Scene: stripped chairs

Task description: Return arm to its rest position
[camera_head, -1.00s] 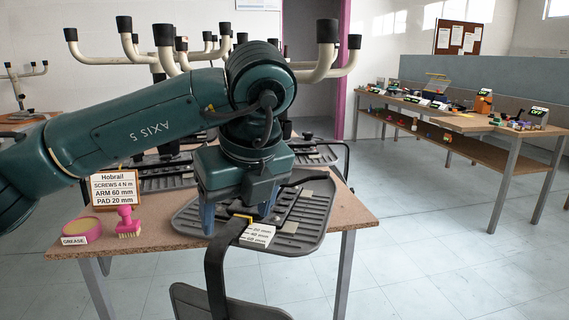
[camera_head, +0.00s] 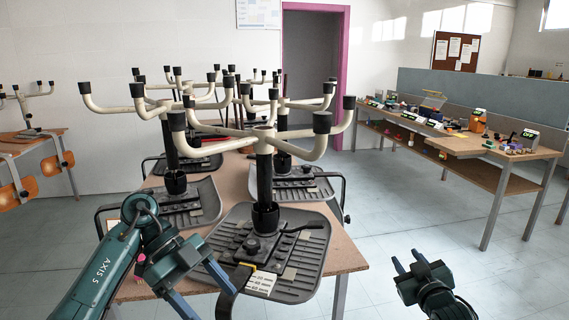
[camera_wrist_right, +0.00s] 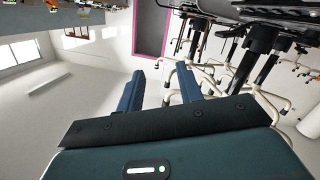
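My right gripper (camera_head: 407,263) is at the lower right of the head view, over the floor and clear of the table. My left arm comes in from the lower left, folded at the table's near left corner. My left gripper (camera_head: 208,297) points down and right. Its blue fingers are spread, near the front chair's dark bar; whether they touch it I cannot tell.
Upturned chair bases with pale arms and black feet crowd the table (camera_head: 345,255). The nearest seat (camera_head: 300,282) carries a scale label (camera_head: 261,284). A pink item (camera_head: 141,258) is mostly hidden behind my left arm. A workbench (camera_head: 460,145) stands right. Floor between is free.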

